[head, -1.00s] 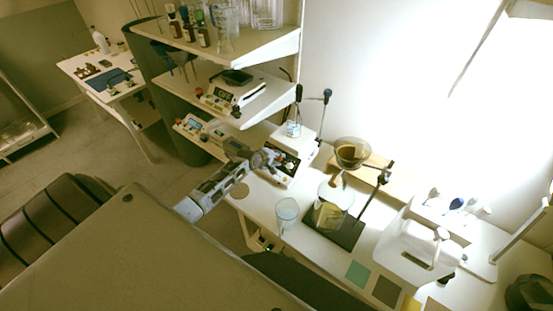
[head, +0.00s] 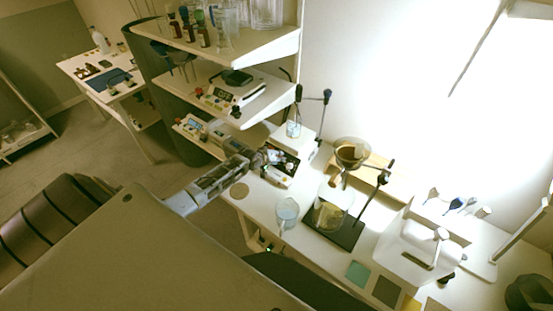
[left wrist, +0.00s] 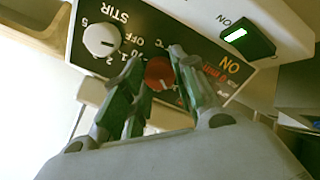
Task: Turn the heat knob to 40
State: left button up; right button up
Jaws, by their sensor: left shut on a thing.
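The hotplate stirrer (head: 303,138) stands on the white bench, with its dark front panel showing in the left wrist view (left wrist: 86,22). The red heat knob (left wrist: 158,73) sits on that panel. The white stir knob (left wrist: 102,40) is to its left, and a green-lit switch (left wrist: 236,35) marked ON is to its right. My left gripper (head: 262,159) is at the panel, its fingertips on either side of the red knob, shut on it. The fingers hide part of the heat scale, so I cannot read the knob's setting. My right gripper is not in view.
A small beaker (head: 293,129) stands on the hotplate. Shelves (head: 247,92) with other devices rise behind my left arm.

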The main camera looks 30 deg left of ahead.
pick_arm(q)
jog(key=m, duration=0.6)
jog(key=shift+m, duration=0.3)
dwell(0.4)
jog(key=o, duration=1)
jog(key=shift+o, duration=0.2)
jog(key=shift+s+r, duration=0.1)
jog(key=shift+s, duration=0.05)
jog(key=d+v, duration=0.1)
jog(key=v, duration=1)
jog(key=shift+s+a+r, duration=0.2)
jog(key=shift+a+r, duration=0.1)
jog(key=shift+a, duration=0.2)
jog(key=shift+f, duration=0.1)
